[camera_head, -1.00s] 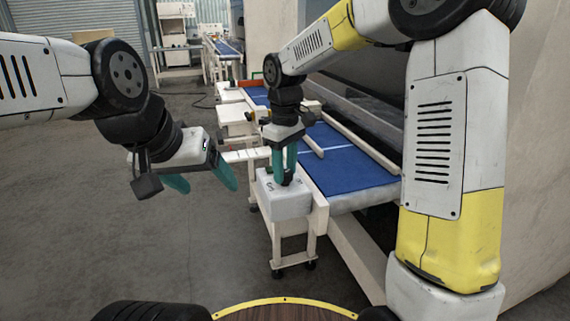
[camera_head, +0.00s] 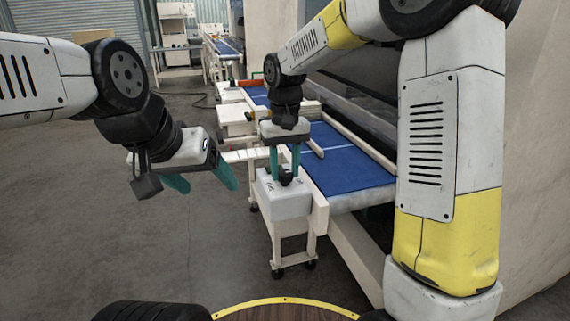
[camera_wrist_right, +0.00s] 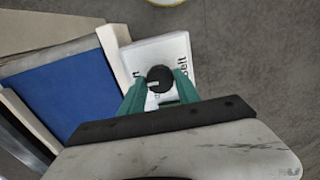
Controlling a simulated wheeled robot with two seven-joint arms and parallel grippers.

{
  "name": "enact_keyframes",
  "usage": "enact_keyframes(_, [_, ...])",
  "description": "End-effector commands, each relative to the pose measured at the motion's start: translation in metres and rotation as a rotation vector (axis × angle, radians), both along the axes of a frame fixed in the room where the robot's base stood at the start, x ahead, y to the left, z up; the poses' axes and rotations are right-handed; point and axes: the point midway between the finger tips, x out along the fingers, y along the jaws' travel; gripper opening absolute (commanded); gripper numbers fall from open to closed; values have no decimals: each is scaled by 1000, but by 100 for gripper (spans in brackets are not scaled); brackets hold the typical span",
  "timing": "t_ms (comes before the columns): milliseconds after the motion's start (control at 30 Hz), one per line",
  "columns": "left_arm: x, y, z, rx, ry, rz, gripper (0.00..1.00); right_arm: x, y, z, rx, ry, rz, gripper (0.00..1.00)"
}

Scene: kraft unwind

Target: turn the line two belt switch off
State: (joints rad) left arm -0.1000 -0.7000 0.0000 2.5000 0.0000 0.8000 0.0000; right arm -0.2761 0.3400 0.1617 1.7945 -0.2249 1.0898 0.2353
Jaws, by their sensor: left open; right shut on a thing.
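The belt switch is a pale grey box (camera_head: 284,203) at the near end of a blue conveyor. A round black knob (camera_wrist_right: 160,79) stands on its white top face, with a white pointer mark toward the left in the right wrist view. The word "Belt" shows beside it; the other lettering is partly hidden. My right gripper (camera_head: 285,176) points down over the box, its teal fingers shut on the knob from both sides. It also shows in the right wrist view (camera_wrist_right: 160,88). My left gripper (camera_head: 206,182) is open and empty, left of the box.
The blue conveyor belt (camera_head: 345,165) runs away behind the box, with a pale rail along its right side. More conveyors and a workbench (camera_head: 176,45) stand farther back. The grey floor (camera_head: 110,240) on the left is clear.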

Motion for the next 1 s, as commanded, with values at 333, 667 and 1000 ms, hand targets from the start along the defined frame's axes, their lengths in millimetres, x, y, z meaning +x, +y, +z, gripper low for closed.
enact_keyframes(333, [0, 0, 0, 0, 0, 0, 76, 1, 0, 1, 1, -4, -11, 0])
enact_keyframes(667, [0, 0, 0, 0, 0, 0, 76, 1, 0, 1, 1, -2, -9, 60])
enact_keyframes(1000, [0, 0, 0, 0, 0, 0, 76, 1, 0, 14, 1, -4, -9, 60])
